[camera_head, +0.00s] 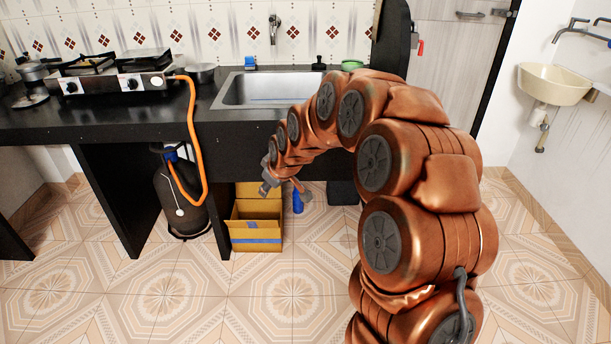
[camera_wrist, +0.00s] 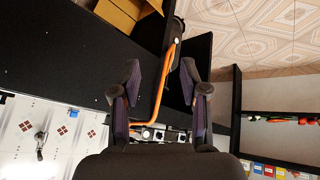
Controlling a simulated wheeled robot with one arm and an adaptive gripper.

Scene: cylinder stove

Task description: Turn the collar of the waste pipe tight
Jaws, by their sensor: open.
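The beige wash basin (camera_head: 555,84) hangs on the right wall. Below it a pale waste pipe (camera_head: 538,117) comes down and ends in a short bent metal piece (camera_head: 541,145). The collar is too small here to make out clearly. My gripper (camera_head: 268,184) is far to the left of it, in front of the black counter below the sink. In the wrist view my gripper (camera_wrist: 160,78) has its two fingers spread apart with nothing held between them. The waste pipe does not show in the wrist view.
The black counter (camera_head: 100,116) carries a stove (camera_head: 110,80) and sink (camera_head: 270,90). An orange hose (camera_head: 192,130) runs down to a gas cylinder (camera_head: 182,205). An open cardboard box (camera_head: 257,218) and blue bottle (camera_head: 298,202) stand under the counter. The right-hand floor (camera_head: 540,260) is clear.

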